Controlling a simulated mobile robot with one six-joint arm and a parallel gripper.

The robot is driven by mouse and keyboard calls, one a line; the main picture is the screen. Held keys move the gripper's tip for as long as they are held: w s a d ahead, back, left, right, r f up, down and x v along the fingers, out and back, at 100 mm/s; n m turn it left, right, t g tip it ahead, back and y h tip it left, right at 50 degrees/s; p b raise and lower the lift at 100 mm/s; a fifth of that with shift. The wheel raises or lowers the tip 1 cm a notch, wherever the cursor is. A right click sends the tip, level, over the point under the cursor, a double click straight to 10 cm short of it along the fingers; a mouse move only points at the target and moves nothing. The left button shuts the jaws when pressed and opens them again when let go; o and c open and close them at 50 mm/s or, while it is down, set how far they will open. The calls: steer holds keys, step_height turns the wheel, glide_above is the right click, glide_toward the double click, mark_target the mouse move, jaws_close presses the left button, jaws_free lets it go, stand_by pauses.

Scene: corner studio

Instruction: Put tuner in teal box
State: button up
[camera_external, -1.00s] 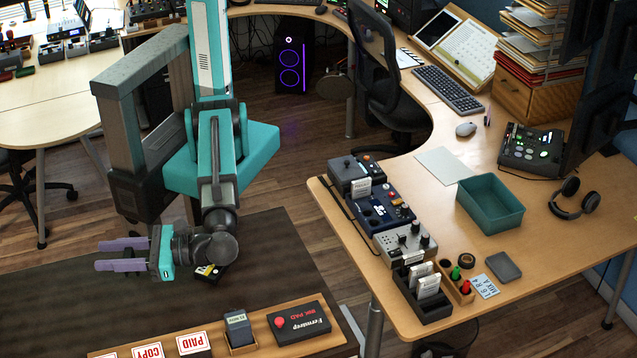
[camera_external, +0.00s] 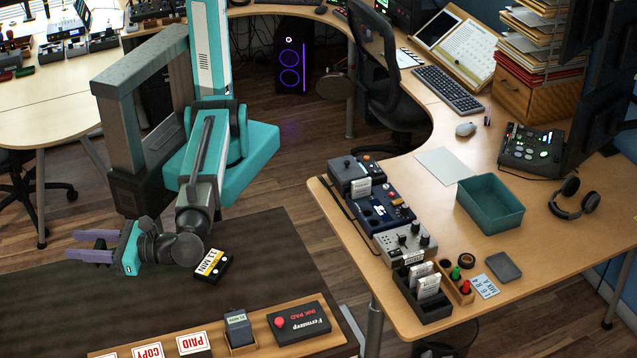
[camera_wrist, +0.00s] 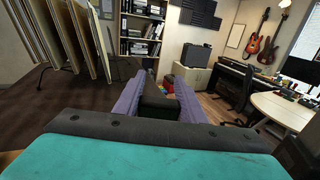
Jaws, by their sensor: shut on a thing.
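My gripper (camera_external: 73,245) is over the dark tabletop at the left in the external view, its purple fingers pointing left. In the wrist view the fingers (camera_wrist: 160,82) close on a dark block (camera_wrist: 157,107). It may be the tuner, but I cannot read any marking on it. The external view barely shows it between the fingers. The teal box (camera_external: 490,223) stands open on the wooden desk at the right, far from my gripper. Its visible inside is empty.
A black-and-yellow block marked 10 MIN (camera_external: 212,266) lies by my wrist. A wooden tray (camera_external: 262,340) with cards and an ink pad lines the near edge. Pedals (camera_external: 385,212) and a black card rack (camera_external: 430,308) stand left of the box. Headphones (camera_external: 575,196) lie right of it.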

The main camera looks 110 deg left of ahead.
steer(key=shift+f+p, duration=0.4)
steer(key=shift+f, duration=1.65)
steer(key=shift+f, duration=0.1)
steer(key=shift+f+p, duration=0.45)
steer(key=shift+f, duration=1.25)
steer(key=shift+f, duration=0.1)
steer(key=o, duration=1)
steer(key=shift+o, duration=0.2)
